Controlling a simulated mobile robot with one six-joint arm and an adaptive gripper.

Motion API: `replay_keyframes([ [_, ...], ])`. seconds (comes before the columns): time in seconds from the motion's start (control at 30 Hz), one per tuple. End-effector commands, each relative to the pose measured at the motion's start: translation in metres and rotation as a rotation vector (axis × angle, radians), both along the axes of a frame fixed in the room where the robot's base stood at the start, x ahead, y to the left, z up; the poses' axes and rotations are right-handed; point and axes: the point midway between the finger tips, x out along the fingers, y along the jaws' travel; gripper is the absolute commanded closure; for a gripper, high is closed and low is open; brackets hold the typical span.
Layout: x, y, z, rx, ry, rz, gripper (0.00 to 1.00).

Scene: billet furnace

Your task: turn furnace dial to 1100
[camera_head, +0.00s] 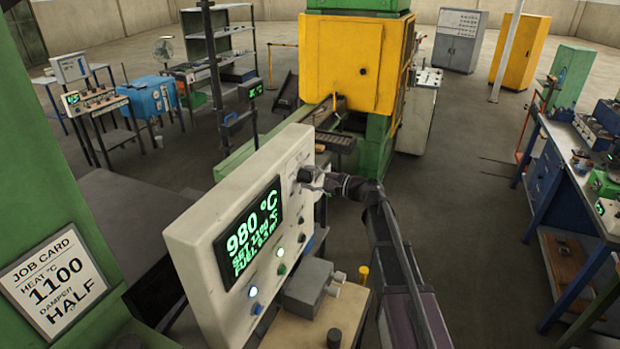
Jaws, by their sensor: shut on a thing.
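The furnace control panel (200,235) is a pale upright box in the middle of the view. Its screen (250,232) shows 980 °C in large green digits; a smaller SET line below appears to read 1100 °C, but it is slanted and hard to read. My gripper (311,180) is at the panel's upper right, shut on the dark furnace dial (304,174). The fingers partly hide the dial, so its pointer cannot be read. A job card (57,282) at the left reads HEAT °C 1100, DAMPER HALF.
Smaller knobs and lit buttons (254,308) sit on the panel below the dial. A grey box with levers (310,285) stands in front of the panel. A yellow and green machine (345,60) stands behind. A blue workbench (550,180) is at the right, with open floor before it.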

Motion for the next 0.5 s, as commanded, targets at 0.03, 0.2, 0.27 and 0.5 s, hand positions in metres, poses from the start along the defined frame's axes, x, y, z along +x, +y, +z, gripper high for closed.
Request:
replay_keyframes([
  [0.03,0.0002,0.0010,0.0006,0.003,0.004,0.001,0.86],
  [0.2,0.0003,0.0008,0.0007,0.004,0.007,0.001,0.86],
  [0.27,0.0003,0.0008,0.0007,0.005,0.007,0.001,0.86],
  [0.5,0.0004,0.0006,0.0006,0.004,0.006,0.001,0.03],
])
